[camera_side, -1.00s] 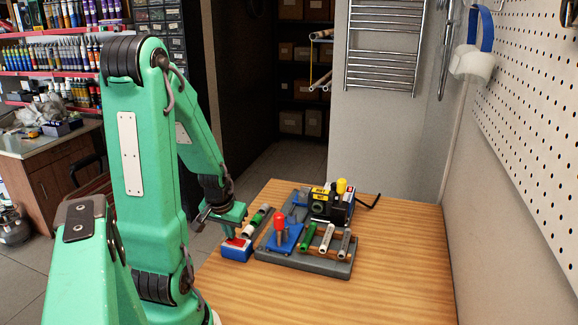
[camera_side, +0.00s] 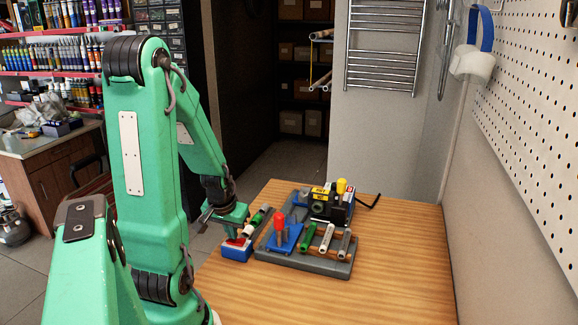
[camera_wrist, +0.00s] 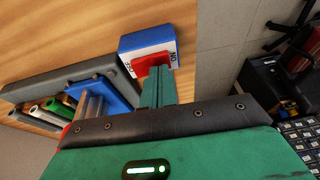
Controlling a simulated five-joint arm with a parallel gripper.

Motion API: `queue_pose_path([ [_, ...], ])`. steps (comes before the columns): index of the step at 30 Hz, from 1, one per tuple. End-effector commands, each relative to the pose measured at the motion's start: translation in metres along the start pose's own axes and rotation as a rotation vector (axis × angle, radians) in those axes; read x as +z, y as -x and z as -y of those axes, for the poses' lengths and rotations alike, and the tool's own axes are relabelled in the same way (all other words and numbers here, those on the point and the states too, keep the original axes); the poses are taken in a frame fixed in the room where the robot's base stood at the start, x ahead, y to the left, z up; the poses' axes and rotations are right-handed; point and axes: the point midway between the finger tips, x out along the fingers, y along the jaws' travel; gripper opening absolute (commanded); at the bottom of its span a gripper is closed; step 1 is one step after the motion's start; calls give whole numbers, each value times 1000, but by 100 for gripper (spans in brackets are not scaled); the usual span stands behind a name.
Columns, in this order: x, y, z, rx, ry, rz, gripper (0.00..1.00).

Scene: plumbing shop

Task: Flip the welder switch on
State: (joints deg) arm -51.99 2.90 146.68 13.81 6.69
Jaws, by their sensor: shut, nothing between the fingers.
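The switch is a blue box (camera_side: 236,254) with a white top and a red rocker, on the wooden table's left edge. In the wrist view the blue box (camera_wrist: 146,40) shows printed ON and OFF labels beside the red rocker (camera_wrist: 150,64). My gripper (camera_side: 239,239) is shut and empty, pointing down at the switch. In the wrist view its green fingertips (camera_wrist: 155,75) are at the red rocker and hide part of it. They appear to touch it. I cannot tell which way the rocker is tipped.
The table's front right (camera_side: 400,285) is clear.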

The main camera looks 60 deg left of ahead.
Motion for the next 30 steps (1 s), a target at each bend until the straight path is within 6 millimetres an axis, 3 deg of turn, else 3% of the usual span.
queue_pose_path([
  [21,-1,4,-7,7,0,0,0],
  [30,-6,18,-4,4,0,-4,0],
])
